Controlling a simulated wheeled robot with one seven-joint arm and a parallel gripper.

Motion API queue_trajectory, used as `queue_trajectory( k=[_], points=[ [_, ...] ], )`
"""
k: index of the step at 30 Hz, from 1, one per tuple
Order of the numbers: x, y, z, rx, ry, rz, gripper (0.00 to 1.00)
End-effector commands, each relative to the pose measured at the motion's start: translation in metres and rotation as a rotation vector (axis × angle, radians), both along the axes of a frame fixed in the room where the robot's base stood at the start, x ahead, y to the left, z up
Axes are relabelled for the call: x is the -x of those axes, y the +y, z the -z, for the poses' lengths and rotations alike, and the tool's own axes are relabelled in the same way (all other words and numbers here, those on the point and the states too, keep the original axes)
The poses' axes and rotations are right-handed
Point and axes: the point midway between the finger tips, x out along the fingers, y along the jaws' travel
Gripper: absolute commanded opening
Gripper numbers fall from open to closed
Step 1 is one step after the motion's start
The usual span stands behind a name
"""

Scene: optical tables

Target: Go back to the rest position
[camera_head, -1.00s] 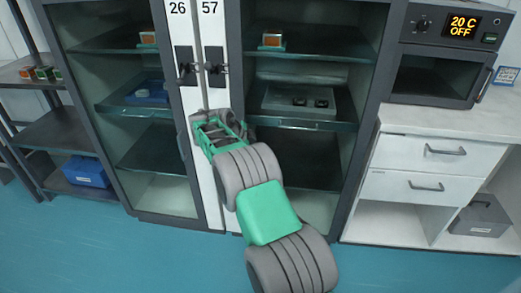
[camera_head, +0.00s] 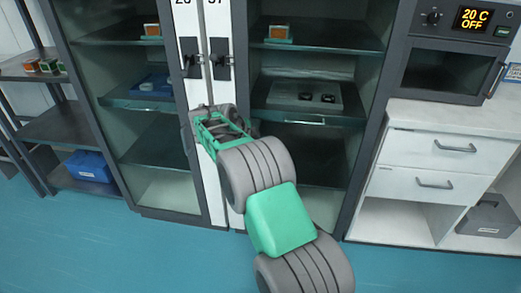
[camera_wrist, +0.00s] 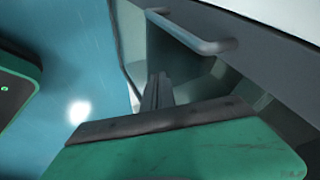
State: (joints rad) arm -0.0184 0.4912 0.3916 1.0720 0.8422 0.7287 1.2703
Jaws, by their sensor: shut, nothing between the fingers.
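My arm stretches from the bottom of the head view up to the two glass-fronted cabinets. My gripper (camera_head: 222,128) is at its far end, in front of the white strip between the cabinet doors, below the dark door handles (camera_head: 219,66). In the wrist view the narrow fingers of my gripper (camera_wrist: 157,90) are together with nothing between them. A grey bar handle (camera_wrist: 190,32) on a dark frame shows beyond the fingers, apart from them. The fingertips are hard to make out in the head view.
The left cabinet (camera_head: 150,217) and right cabinet (camera_head: 367,130) hold shelves with small items. A white drawer unit (camera_head: 410,150) with an oven (camera_head: 445,72) stands at right. A dark rack (camera_head: 60,128) with a blue box (camera_head: 88,166) is at left. The blue floor in front is clear.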

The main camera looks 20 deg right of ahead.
Motion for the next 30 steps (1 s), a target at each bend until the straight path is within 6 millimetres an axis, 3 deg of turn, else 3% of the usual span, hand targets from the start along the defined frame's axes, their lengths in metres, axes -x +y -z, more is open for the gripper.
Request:
queue_trajectory(
  k=[1, 3, 9, 17, 20, 23, 24, 27, 30],
  points=[
    [-0.001, 0.012, -0.019, 0.0, -0.007, -0.007, 0.0],
    [0.003, 0.025, -0.034, 0.0, -0.002, -0.008, 0.0],
    [0.012, 0.05, -0.068, -0.001, 0.003, -0.004, 0.0],
    [0.018, 0.057, -0.084, -0.002, 0.013, -0.018, 0.0],
    [0.03, 0.06, -0.118, -0.007, 0.064, -0.14, 0.0],
    [0.062, 0.071, -0.172, -0.009, 0.173, -0.406, 0.0],
    [0.081, 0.078, -0.192, -0.007, 0.225, -0.543, 0.0],
    [0.137, 0.1, -0.229, 0.005, 0.346, -0.898, 0.0],
    [0.202, 0.127, -0.251, 0.032, 0.439, -1.254, 0.0]
  ],
)
